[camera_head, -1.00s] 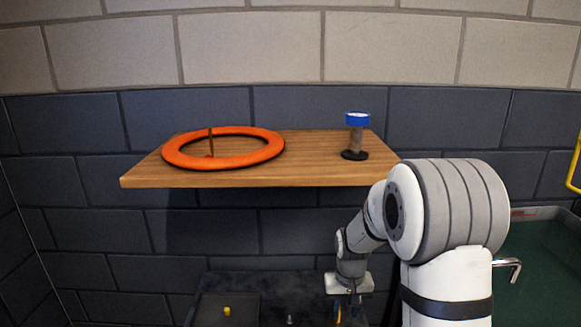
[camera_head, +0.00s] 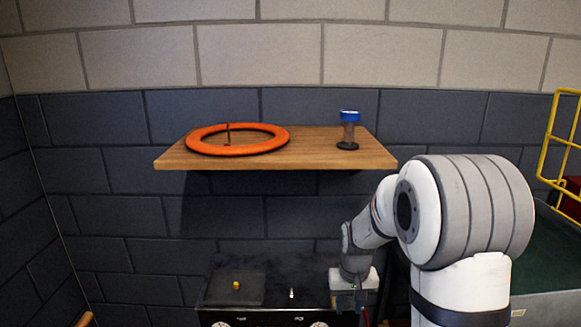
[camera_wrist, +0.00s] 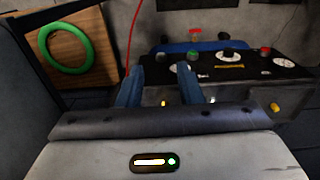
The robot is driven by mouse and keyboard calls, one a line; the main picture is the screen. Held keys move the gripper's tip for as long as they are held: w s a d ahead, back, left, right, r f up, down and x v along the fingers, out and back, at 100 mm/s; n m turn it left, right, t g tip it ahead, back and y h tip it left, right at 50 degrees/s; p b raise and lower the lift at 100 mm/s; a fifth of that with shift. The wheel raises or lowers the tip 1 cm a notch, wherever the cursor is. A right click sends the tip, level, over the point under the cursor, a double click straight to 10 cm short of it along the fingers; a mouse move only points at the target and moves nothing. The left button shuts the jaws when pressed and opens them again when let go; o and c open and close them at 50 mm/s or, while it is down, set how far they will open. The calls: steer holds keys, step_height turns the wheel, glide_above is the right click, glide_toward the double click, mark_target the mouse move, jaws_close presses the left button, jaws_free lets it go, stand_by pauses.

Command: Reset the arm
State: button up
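My gripper shows in the wrist view (camera_wrist: 160,85) with its two blue fingers apart and nothing visible between them. In the head view my white and grey arm reaches down at the right, with the wrist low beside the black bench unit (camera_head: 268,262). The fingertips are hard to make out there.
A wooden shelf (camera_head: 310,160) on the wall holds an orange ring (camera_head: 205,148) and a blue-topped stand (camera_head: 349,130). A yellow wire rack (camera_head: 549,150) is at the right. The wrist view shows a green ring (camera_wrist: 45,52), a red cable (camera_wrist: 131,35) and a panel with dials (camera_wrist: 228,57).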

steer(key=s+r+t+p, duration=0.1)
steer(key=s+r+p, duration=0.7)
steer(key=r, duration=0.6)
steer(key=s+r+t+p, duration=0.1)
steer(key=s+r+p, duration=0.7)
steer(key=s+r, duration=0.3)
steer(key=v, duration=0.4)
steer(key=shift+d, duration=0.25)
